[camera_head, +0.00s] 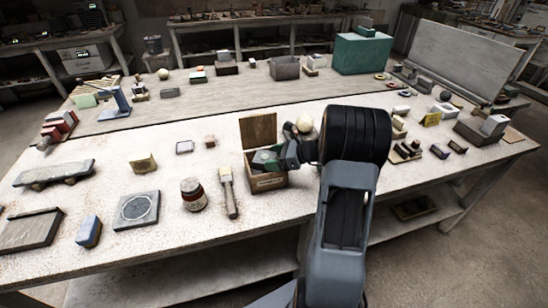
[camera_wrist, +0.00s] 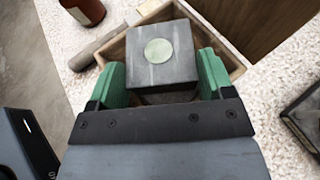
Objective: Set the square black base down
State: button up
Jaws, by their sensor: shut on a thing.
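The square black base (camera_wrist: 150,62) shows in the wrist view as a dark block with a pale round disc on its top face. My gripper (camera_wrist: 160,78) has its green fingers shut on two opposite sides of it. Both are at the open wooden box (camera_wrist: 232,66), whose rim surrounds the base in this view. In the head view my gripper (camera_head: 268,160) reaches into the mouth of the box (camera_head: 268,184), whose lid stands up at the back. The base is mostly hidden there by the fingers and box. I cannot tell whether it touches the box floor.
A grey square slab with a ring (camera_head: 137,210) lies further left. A pale sphere (camera_head: 304,124) is behind my wrist. Some bare tabletop lies between the slab and the yellow block (camera_head: 142,163).

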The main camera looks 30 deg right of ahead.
jog(key=o, duration=1.2)
jog(key=shift+o, duration=0.8)
jog(key=shift+f, duration=0.1)
jog(key=shift+f, duration=0.15)
notch_tip(320, 180, up, 2)
jog(key=shift+s+a+p, duration=0.1)
jog(key=shift+a+p, duration=0.05)
jog(key=shift+p, duration=0.6)
jog(key=shift+r+p, duration=0.95)
jog(key=shift+r, duration=0.3)
